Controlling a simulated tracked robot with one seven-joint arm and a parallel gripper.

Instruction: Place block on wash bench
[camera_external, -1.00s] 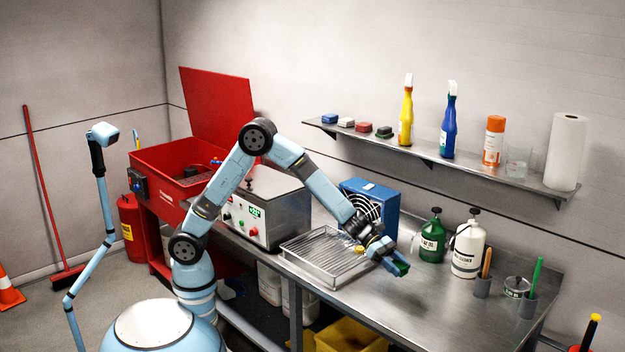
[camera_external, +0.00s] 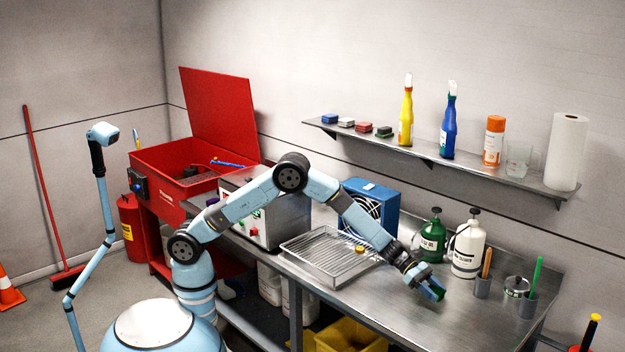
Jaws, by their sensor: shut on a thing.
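My gripper (camera_external: 431,289) is shut on a small green block (camera_external: 437,290), which is mostly covered by the light blue fingers. The gripper points down and to the right over the steel wash bench (camera_external: 391,322), right of the wire drying tray. I cannot tell whether the block touches the bench top or hangs a little above it.
A wire-rack tray (camera_external: 318,263) with a small yellow item (camera_external: 360,249) lies left of the gripper. The bench's front part is clear.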

